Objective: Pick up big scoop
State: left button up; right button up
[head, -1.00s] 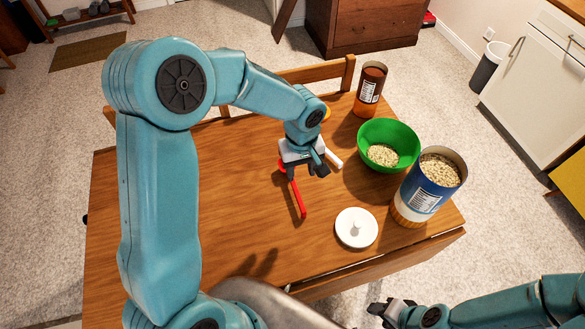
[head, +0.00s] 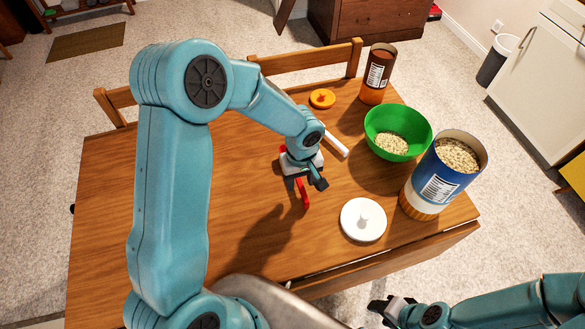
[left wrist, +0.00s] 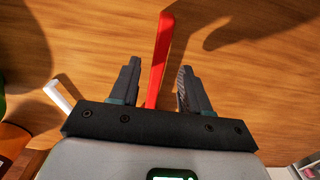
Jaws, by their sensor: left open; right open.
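A red scoop lies on the wooden table under my left gripper (head: 306,184). In the head view its handle (head: 304,196) shows below the gripper, and the rest is mostly hidden. In the left wrist view the red handle (left wrist: 160,55) runs between the two open fingers (left wrist: 158,72), apart from both. A white handle (head: 336,144) lies beside the gripper, and it also shows in the left wrist view (left wrist: 59,95). I cannot see either scoop's bowl clearly to compare sizes. My right gripper (head: 386,311) is open and empty, off the table's front edge.
A green bowl of cereal (head: 413,121), a blue canister of cereal (head: 438,187) and a brown canister (head: 375,78) stand at the right. A white lid (head: 363,220) and an orange lid (head: 322,98) lie flat. The table's left side is clear.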

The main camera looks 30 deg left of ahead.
aim_at(301, 185)
pick_arm(q)
jog(key=f, duration=0.2)
jog(key=f+b, duration=0.1)
jog(key=f, duration=0.1)
jog(key=shift+w, duration=0.25)
jog(key=shift+s+r, duration=0.25)
jog(key=c, duration=0.5)
jog(key=shift+w, duration=0.15)
grip_shut()
